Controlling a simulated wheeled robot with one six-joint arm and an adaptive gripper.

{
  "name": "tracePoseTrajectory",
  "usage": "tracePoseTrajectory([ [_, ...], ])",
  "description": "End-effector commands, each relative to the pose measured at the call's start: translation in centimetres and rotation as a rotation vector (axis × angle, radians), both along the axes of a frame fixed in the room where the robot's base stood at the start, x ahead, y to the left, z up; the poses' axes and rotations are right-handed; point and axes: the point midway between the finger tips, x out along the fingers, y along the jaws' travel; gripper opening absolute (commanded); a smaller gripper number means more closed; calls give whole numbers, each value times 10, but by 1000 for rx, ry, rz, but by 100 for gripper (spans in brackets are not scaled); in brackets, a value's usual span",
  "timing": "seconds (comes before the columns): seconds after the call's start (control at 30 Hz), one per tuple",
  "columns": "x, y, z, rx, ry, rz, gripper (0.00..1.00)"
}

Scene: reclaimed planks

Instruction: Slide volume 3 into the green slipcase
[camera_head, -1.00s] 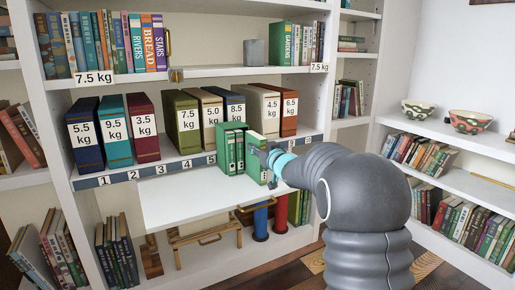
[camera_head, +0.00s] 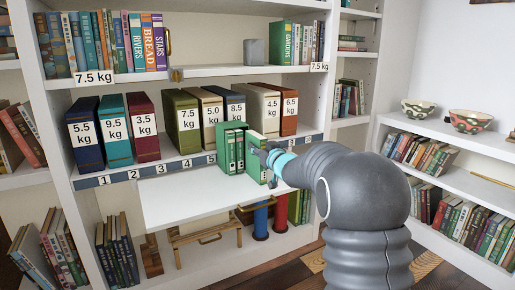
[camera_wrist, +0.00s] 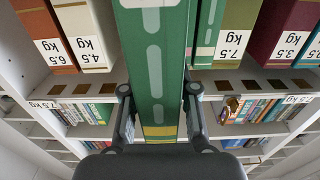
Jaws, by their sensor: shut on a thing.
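My gripper (camera_head: 268,158) is shut on a green book (camera_head: 255,157), which stands upright. In the wrist view its green spine (camera_wrist: 155,85), with pale marks and a yellow band, is between my two fingers (camera_wrist: 158,110). Its number cannot be read. The green slipcase (camera_head: 231,130) stands just left of the held book in the head view, with green volumes showing in its front. In the wrist view green spines (camera_wrist: 207,38) stand just right of the held book, close beside it. I cannot tell whether the held book touches the slipcase or is partly inside it.
The slipcase stands at the back right of a white pull-out board (camera_head: 190,195). Behind are weight-labelled binders, including a 4.5 kg one (camera_head: 264,108) and a red-brown 6.5 kg one (camera_head: 289,112). The board's left part is clear. A numbered strip (camera_head: 147,172) runs along the shelf edge.

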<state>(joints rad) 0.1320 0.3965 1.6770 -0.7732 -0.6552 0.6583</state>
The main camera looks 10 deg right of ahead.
Motion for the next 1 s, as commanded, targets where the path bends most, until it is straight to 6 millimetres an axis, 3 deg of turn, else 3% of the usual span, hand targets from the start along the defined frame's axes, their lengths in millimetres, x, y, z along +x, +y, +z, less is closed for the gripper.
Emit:
tracePoseTrajectory([
  [1.0,10,4,2,-1,-1,1,0],
])
